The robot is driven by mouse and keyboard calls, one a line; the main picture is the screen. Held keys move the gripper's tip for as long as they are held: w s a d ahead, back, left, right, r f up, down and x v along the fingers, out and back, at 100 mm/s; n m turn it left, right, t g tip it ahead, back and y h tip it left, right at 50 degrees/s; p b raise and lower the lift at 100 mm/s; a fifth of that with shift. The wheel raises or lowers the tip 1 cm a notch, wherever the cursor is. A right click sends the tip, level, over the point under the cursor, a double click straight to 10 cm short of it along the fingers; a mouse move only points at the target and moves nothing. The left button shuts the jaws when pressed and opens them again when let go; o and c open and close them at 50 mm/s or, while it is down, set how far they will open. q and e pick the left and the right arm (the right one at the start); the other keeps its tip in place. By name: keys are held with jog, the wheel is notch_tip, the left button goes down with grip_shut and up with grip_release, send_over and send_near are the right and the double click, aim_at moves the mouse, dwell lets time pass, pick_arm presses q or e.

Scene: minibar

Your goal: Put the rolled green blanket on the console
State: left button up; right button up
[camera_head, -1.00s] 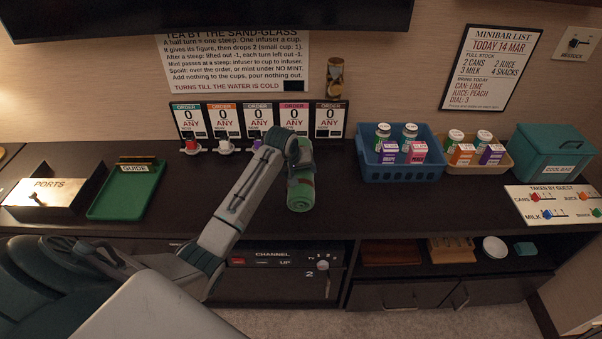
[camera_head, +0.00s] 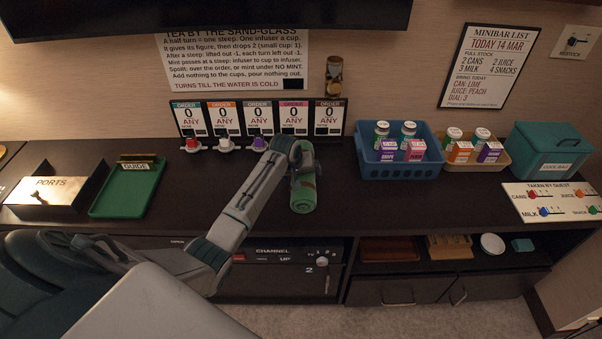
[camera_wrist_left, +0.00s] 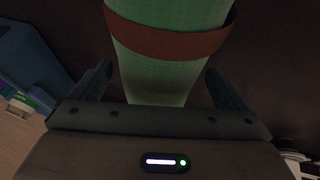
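The rolled green blanket (camera_head: 304,192) has a brown strap and shows over the dark console top (camera_head: 385,207), a little back from its front edge. Its near round end faces me; I cannot tell whether it touches the surface. My left gripper (camera_head: 301,165) is at the blanket, its fingers partly hidden in the head view. In the left wrist view the blanket (camera_wrist_left: 160,76) runs between the two fingers (camera_wrist_left: 159,72), with their tips close against its sides. My right gripper is not in view.
A blue bin (camera_head: 402,170) with cartons is to the right, and a green tray (camera_head: 125,192) and ports box (camera_head: 55,190) are to the left.

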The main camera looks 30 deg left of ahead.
pick_arm(q)
jog(key=b+v, duration=0.1)
jog(key=v, duration=1.1)
dwell(0.5)
